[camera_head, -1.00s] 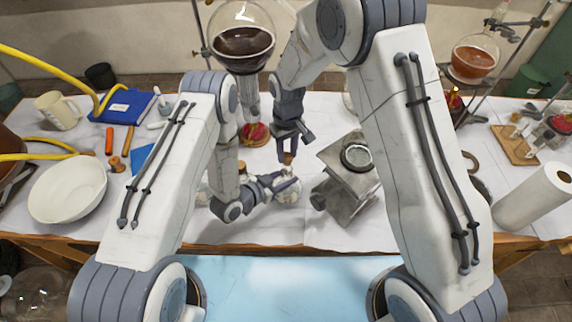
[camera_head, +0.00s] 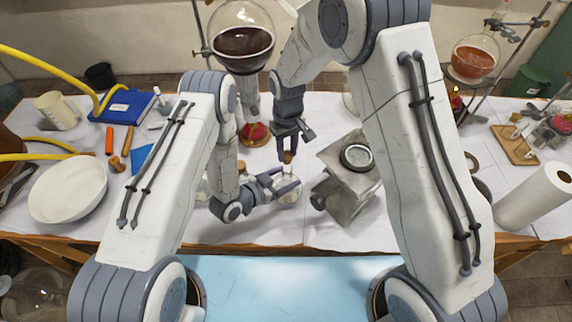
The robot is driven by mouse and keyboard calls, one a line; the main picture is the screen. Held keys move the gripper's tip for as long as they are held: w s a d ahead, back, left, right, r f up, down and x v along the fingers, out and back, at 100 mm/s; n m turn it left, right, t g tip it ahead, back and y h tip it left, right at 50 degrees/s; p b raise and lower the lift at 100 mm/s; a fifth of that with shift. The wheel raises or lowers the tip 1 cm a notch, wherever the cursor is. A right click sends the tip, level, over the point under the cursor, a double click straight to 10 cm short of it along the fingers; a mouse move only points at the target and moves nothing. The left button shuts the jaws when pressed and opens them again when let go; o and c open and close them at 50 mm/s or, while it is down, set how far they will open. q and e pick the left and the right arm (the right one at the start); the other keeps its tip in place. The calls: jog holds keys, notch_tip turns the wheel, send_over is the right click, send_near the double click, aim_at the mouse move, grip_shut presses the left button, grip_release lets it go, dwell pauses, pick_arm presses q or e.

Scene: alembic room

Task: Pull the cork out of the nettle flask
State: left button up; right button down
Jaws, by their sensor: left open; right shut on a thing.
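A small clear round glass flask (camera_head: 289,197) stands on the white-covered table near its front edge. I cannot read any label on it. Its brown cork (camera_head: 288,157) shows above the flask, between the fingertips of my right gripper (camera_head: 287,152), which points down and is shut on it. Whether the cork's lower end is clear of the neck is hard to tell. My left gripper (camera_head: 287,184) is lower, at the flask's body and neck, with its fingers open. They partly hide the flask.
A grey metal stand with a round dish (camera_head: 357,156) is close right of the flask. Behind stands a large flask of dark liquid (camera_head: 243,42) over a red object (camera_head: 255,133). A white bowl (camera_head: 68,190) is at left, a paper roll (camera_head: 536,196) at right.

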notch_tip(320, 180, down, 2)
jog(key=shift+f+b, duration=0.25)
jog(key=shift+b, duration=0.95)
jog(key=shift+f, duration=0.1)
jog(key=shift+r, duration=0.35)
jog(key=shift+r+p, duration=1.6)
jog(key=shift+r, duration=0.1)
pick_arm(q)
jog(key=r+v, duration=0.2)
jog(key=v, duration=1.1)
jog(key=shift+w+d+r, duration=0.35)
jog(key=shift+r, duration=0.05)
